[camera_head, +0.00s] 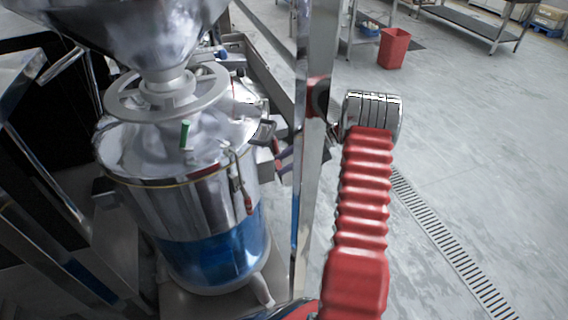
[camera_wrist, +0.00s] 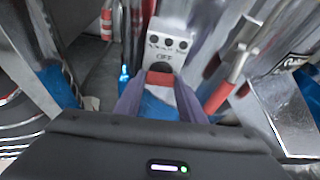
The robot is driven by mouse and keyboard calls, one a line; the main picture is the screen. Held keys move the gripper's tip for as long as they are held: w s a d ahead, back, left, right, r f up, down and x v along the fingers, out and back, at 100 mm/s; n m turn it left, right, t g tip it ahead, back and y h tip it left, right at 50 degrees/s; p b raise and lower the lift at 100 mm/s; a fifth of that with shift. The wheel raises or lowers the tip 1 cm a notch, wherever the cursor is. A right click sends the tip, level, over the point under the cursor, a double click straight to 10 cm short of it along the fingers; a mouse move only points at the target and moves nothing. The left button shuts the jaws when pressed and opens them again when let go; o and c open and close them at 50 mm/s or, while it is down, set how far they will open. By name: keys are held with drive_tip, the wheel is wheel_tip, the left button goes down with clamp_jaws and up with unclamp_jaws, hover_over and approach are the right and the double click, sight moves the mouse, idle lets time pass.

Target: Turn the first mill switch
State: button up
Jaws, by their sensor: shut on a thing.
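The mill switch is a white panel (camera_wrist: 168,32) in the wrist view, with several dark round holes or buttons and the word OFF. A dark knob (camera_wrist: 164,67) sits just below the lettering. My gripper (camera_wrist: 162,78) is at the knob, its purple fingers on either side. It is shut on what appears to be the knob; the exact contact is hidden. A red band and a blue patch show between the fingers. In the head view a steel post hides most of my gripper, and the switch face is not visible.
A steel mill vessel (camera_head: 190,205) with a hopper (camera_head: 140,30) stands at left in the head view. An upright steel post (camera_head: 311,130) stands close to my arm. A red bin (camera_head: 394,48) is far back. The floor (camera_head: 480,150) at right is clear, with a drain grate.

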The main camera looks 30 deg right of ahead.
drive_tip(key=shift+f+m+g, duration=0.15)
drive_tip(key=shift+m+g, duration=0.15)
idle(0.4)
drive_tip(key=o, duration=1)
drive_tip(key=shift+o, duration=0.2)
drive_tip(key=shift+d, duration=0.1)
drive_tip(key=v, duration=1.3)
drive_tip(key=shift+d, duration=0.3)
